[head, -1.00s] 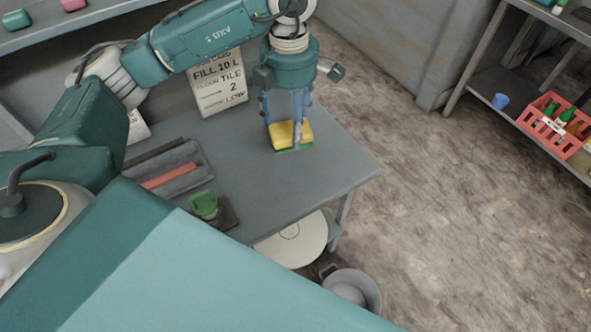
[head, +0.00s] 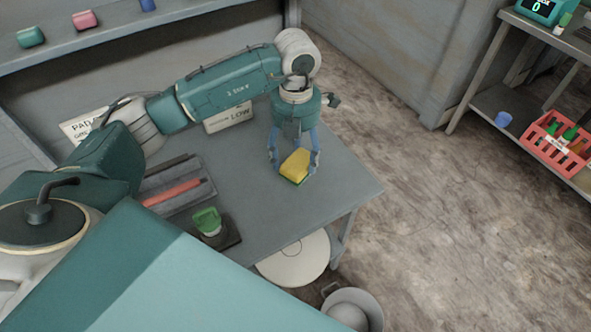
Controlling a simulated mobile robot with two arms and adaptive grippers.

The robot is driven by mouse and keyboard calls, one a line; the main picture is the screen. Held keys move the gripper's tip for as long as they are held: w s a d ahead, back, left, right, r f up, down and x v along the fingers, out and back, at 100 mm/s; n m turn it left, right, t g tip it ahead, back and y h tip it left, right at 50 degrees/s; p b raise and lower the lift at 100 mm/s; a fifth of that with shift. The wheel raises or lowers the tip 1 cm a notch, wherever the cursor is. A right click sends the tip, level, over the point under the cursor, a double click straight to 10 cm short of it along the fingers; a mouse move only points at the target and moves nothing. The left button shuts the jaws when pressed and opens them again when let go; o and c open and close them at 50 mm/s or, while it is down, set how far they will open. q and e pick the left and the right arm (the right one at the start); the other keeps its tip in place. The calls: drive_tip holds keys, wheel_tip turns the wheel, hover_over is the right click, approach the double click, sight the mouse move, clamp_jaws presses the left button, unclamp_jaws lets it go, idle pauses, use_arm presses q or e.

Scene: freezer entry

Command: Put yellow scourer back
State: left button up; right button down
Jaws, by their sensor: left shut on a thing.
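The yellow scourer (head: 296,166), a yellow block with a green underside, is over the right part of the grey table (head: 262,212). My left gripper (head: 293,163) points down, with its blue fingers shut on the scourer from both sides. The scourer is turned at an angle to the table edge. I cannot tell whether its underside touches the table or hangs just above it. My right gripper is not in view.
A dark tray with a red bar (head: 176,191) and a green-topped item (head: 207,221) lie on the table's left. A shelf (head: 120,44) behind holds small coloured blocks. A red crate of bottles (head: 555,142) stands at right.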

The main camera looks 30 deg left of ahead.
sight(295, 172)
use_arm(q)
wheel_tip(295, 172, down, 7)
drive_tip(key=shift+r+p, duration=0.2)
drive_tip(key=shift+p, duration=0.35)
drive_tip(key=shift+f, duration=0.3)
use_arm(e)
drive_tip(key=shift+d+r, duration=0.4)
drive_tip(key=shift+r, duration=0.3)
use_arm(q)
drive_tip(key=shift+f, duration=0.15)
drive_tip(key=o, duration=1.1)
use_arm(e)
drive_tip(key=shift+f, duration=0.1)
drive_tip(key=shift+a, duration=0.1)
